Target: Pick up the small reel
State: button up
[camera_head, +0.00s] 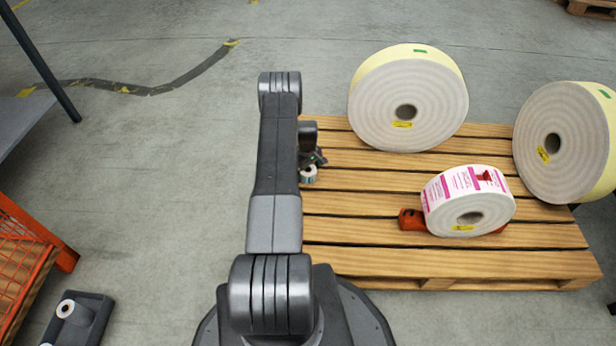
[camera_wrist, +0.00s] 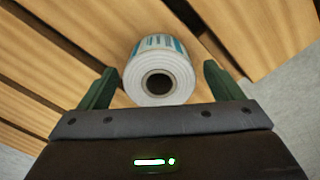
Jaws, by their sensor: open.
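The small reel (camera_wrist: 160,58) is a white roll with blue-green print and a dark core hole. In the wrist view it stands between the two green fingers of my gripper (camera_wrist: 156,85), with a gap visible on both sides. My gripper is open. In the head view the small reel (camera_head: 308,174) shows just right of my arm, at the left part of the wooden pallet (camera_head: 370,205). My gripper (camera_head: 314,160) is mostly hidden there behind my arm.
A printed label reel (camera_head: 465,185) rests on a red holder (camera_head: 411,219) on the pallet. Two large cream reels (camera_head: 370,110) (camera_head: 565,140) stand behind and right. An orange wire-sided crate (camera_head: 25,230) and a dark stand with a roll (camera_head: 80,318) are at left. Floor between is clear.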

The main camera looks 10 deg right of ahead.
jog(key=shift+f, duration=0.35)
jog(key=shift+r, duration=0.1)
jog(key=c, duration=1.2)
jog(key=shift+o, duration=0.2)
